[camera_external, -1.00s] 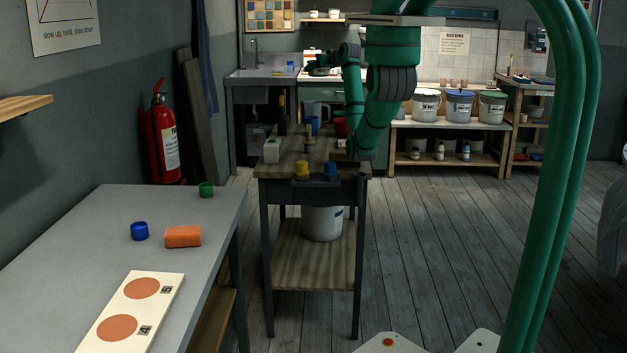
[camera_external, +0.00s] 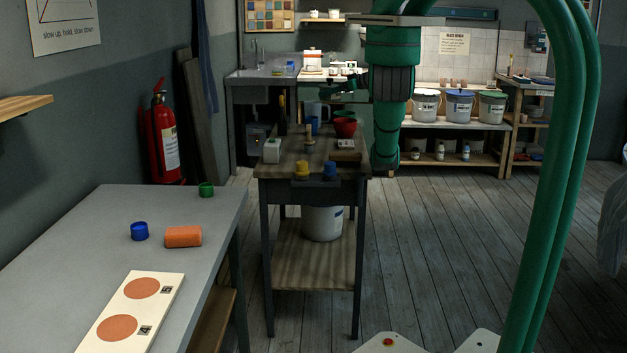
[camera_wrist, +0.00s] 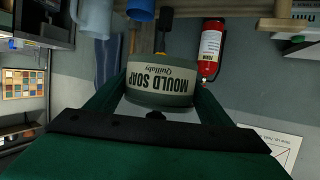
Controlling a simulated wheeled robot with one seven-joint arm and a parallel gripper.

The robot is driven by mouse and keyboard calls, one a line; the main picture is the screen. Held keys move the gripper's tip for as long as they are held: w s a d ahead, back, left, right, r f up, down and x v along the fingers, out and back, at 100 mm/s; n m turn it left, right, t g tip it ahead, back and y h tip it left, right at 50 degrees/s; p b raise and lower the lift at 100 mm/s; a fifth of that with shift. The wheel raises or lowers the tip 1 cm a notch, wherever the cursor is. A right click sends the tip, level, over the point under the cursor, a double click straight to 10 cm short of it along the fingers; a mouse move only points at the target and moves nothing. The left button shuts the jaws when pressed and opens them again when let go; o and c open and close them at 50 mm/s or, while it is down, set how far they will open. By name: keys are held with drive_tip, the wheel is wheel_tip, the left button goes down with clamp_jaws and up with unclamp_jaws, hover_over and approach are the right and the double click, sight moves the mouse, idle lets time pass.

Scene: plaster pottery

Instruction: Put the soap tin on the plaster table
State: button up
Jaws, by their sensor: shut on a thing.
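The soap tin (camera_wrist: 160,76) is a round dark green tin with a cream "MOULD SOAP" label, upside down in the wrist view. My gripper (camera_wrist: 160,92) is shut on it, with one finger on each side. No label in view shows which table is the plaster table.
Plaster buckets (camera_external: 425,106) stand on a back bench.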

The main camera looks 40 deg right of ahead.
sight(318, 143)
drive_tip(key=shift+w+a+f+n+g+y, duration=0.3)
drive_tip(key=shift+w+a+f+n+y, duration=0.45)
drive_tip(key=shift+f, duration=2.45)
drive_tip(key=shift+w+a+f+n+g+y, duration=0.4)
drive_tip(key=shift+a+f, duration=0.7)
drive_tip(key=shift+f, duration=2.15)
drive_tip(key=shift+w+a+f+n+g+y, duration=0.2)
drive_tip(key=shift+w+a+f+n+y, duration=0.5)
drive_tip(key=shift+f, duration=2.5)
drive_tip(key=shift+s+a, duration=0.2)
drive_tip(key=shift+s, duration=0.1)
drive_tip(key=o, duration=1.8)
drive_tip(key=shift+f, duration=0.2)
drive_tip(key=shift+r, duration=0.1)
drive_tip(key=shift+s+d+r, duration=0.1)
drive_tip(key=shift+s, duration=0.05)
drive_tip(key=v, duration=1.1)
drive_tip(key=shift+s+d+r, duration=0.15)
drive_tip(key=shift+s+d, duration=0.05)
drive_tip(key=shift+s, duration=0.05)
drive_tip(key=shift+w, duration=0.1)
